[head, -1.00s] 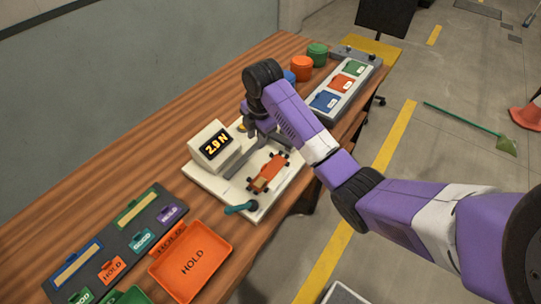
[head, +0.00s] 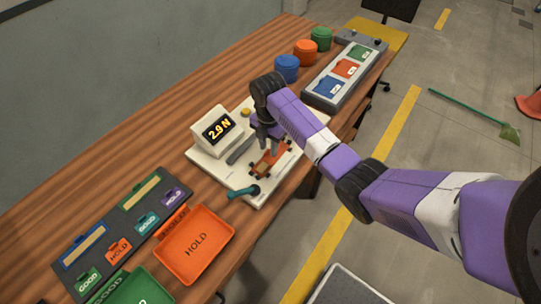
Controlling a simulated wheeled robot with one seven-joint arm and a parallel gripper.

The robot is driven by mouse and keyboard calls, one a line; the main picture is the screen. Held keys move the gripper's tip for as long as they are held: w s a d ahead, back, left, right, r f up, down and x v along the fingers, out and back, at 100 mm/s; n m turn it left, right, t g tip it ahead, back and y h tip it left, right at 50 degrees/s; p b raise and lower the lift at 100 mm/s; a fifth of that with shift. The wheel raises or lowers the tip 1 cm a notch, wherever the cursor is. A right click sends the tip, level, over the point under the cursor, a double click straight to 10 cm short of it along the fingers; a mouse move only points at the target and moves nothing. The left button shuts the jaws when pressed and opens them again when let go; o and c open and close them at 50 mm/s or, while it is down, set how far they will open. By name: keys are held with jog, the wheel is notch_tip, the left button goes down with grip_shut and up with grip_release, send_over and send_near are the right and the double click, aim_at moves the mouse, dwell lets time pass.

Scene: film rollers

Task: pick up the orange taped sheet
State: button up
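An orange piece (head: 270,158), which looks like the taped sheet, lies on the white test stand (head: 215,172) with small dark roller-like ends at its corners. Any tape on it is too small to make out. My gripper (head: 267,143) points down at the far end of this piece, with its fingers right at or just above it. The fingers and my wrist hide part of the piece. Whether the fingers touch it or have closed on it cannot be told.
The stand's display (head: 217,130) reads 2.9 N, left of my gripper. A teal-ended bar (head: 244,192) sits at the stand's front. An orange HOLD tray (head: 195,245) and dark label board (head: 110,240) are nearer. Blue (head: 286,68), orange and green jars stand behind.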

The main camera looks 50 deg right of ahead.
jog(key=shift+f, duration=0.1)
jog(key=shift+c, duration=0.4)
grip_shut()
dwell(1.0)
